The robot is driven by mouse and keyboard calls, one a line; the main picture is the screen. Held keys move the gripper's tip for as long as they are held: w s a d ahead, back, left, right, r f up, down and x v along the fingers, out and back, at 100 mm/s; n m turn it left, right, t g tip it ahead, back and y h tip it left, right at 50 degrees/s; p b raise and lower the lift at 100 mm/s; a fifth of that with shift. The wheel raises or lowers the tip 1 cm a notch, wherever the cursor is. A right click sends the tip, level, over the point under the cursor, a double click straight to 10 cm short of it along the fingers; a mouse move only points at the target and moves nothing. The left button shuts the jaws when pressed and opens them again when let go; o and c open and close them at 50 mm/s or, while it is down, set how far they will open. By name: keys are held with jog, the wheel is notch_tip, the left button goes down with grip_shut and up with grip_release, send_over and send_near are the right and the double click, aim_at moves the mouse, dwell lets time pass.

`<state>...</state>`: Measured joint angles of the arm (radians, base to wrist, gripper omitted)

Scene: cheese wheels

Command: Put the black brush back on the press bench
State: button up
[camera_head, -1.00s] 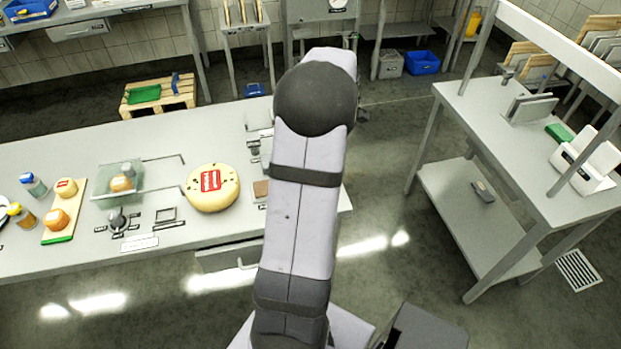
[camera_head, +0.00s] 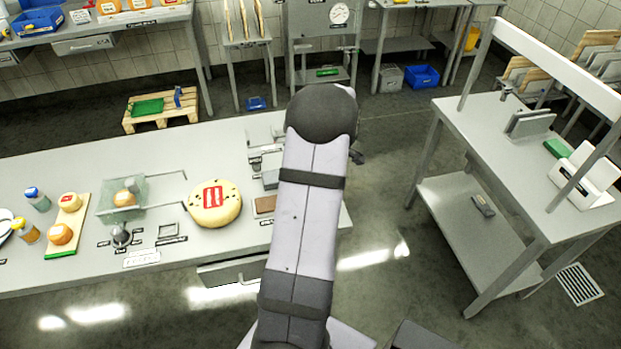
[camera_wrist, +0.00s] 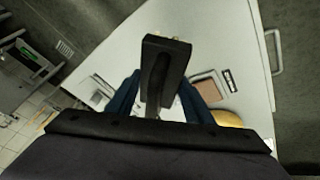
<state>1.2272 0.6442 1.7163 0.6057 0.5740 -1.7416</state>
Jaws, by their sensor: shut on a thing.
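The black brush (camera_wrist: 165,62) is in the wrist view, a dark block seen close up between the blue fingers of my gripper (camera_wrist: 160,92). My gripper is shut on it and holds it above the light grey table top. The brush's underside is hidden. In the head view my own arm covers the brush and most of the gripper. A bench with a round gauge (camera_head: 339,14) stands at the back centre, partly hidden by my arm. I cannot tell for certain that it is the press bench.
A grey table (camera_head: 90,165) holds a cheese wheel (camera_head: 215,204), a brown block (camera_head: 264,206) and a board with small cheeses (camera_head: 66,240). At right is a two-level bench (camera_head: 480,130) with a green block (camera_head: 557,148). The floor between them is open.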

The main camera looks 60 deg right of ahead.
jog(key=shift+f+p, duration=0.5)
jog(key=shift+f, duration=1.35)
jog(key=shift+f+b, duration=0.65)
jog(key=shift+b, duration=0.4)
jog(key=o, duration=1)
jog(key=shift+r, duration=0.15)
jog(key=shift+r+p, duration=0.65)
jog(key=shift+p, duration=0.55)
jog(key=shift+s+r+b, duration=0.15)
jog(key=shift+r+b, duration=0.05)
jog(key=shift+b, duration=0.2)
jog(key=b+v, duration=0.3)
jog(key=v, duration=0.8)
jog(key=shift+s+b, duration=0.15)
jog(key=shift+b, duration=0.2)
